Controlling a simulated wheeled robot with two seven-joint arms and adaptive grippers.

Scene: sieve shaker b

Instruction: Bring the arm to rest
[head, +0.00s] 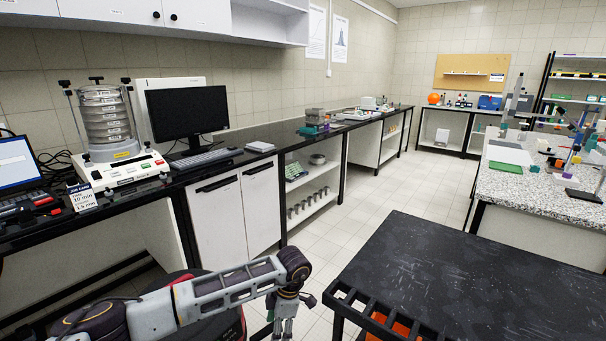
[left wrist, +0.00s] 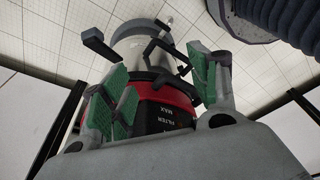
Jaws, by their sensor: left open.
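My left arm comes in from the left in the head view, and its gripper (head: 283,327) hangs down in front of the lab bench, over the floor. In the left wrist view the green-padded fingers of the left gripper (left wrist: 160,95) stand apart, with nothing between them that they hold. Behind the fingers is a red and black object (left wrist: 165,100) with the words "filter max", and a grey cylinder; I cannot tell whether they touch the gripper. My right gripper is in neither view.
A sieve shaker (head: 108,130) stands on the black bench at left, beside a monitor (head: 188,113) and a keyboard (head: 206,158). A black table (head: 450,270) stands at right front. A speckled bench (head: 540,195) holds many items. Tiled floor (head: 335,225) is free between.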

